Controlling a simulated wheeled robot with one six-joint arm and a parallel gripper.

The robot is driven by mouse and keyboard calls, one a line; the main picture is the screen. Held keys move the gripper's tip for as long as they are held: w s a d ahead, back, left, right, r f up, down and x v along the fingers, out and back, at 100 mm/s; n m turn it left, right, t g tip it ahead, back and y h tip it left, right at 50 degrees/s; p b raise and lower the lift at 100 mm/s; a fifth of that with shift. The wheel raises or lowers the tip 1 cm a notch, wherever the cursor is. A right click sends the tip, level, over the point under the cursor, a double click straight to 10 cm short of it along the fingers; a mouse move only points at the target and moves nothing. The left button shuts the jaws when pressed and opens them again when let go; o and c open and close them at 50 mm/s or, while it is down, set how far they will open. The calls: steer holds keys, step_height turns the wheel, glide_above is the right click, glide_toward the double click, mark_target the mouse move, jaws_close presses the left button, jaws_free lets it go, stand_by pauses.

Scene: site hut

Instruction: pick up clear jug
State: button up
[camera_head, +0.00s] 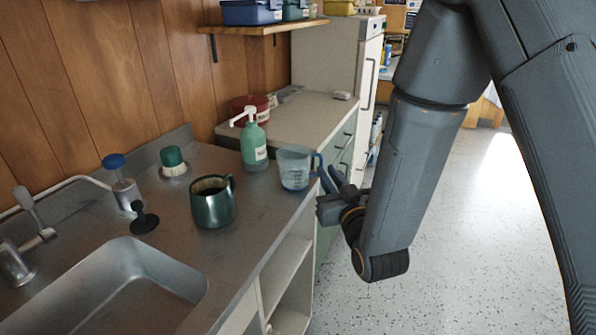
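The clear jug (294,171) is a see-through measuring jug with a blue-grey handle on its right side. It stands upright on the steel counter near the front edge. My gripper (326,183) is at the right of the jug, at about the height of its handle. Its fingers overlap the handle in the picture. The arm hides part of the gripper, and I cannot tell whether the fingers touch the handle or how far apart they are.
A green pump bottle (252,144) stands just behind and left of the jug. A dark green mug (212,203) is at the front left. The sink (120,285), tap (30,235) and blue-topped dispenser (122,185) are further left. The floor (450,240) at right is clear.

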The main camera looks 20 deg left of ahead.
mark_target(322, 164)
steer(key=p+x, duration=0.1)
steer(key=x, duration=0.3)
steer(key=shift+w+a, duration=0.15)
steer(key=shift+w, duration=0.15)
steer(key=shift+f+p+x, duration=0.15)
steer(key=shift+p+x, duration=0.25)
steer(key=shift+x, duration=0.95)
steer(key=shift+f+p+x, duration=0.2)
steer(key=shift+p+x, duration=0.15)
steer(key=shift+x, duration=1)
jaws_close()
steer(key=shift+r, duration=0.2)
step_height(322, 164, up, 9)
steer(key=b, duration=0.1)
steer(key=shift+r, duration=0.2)
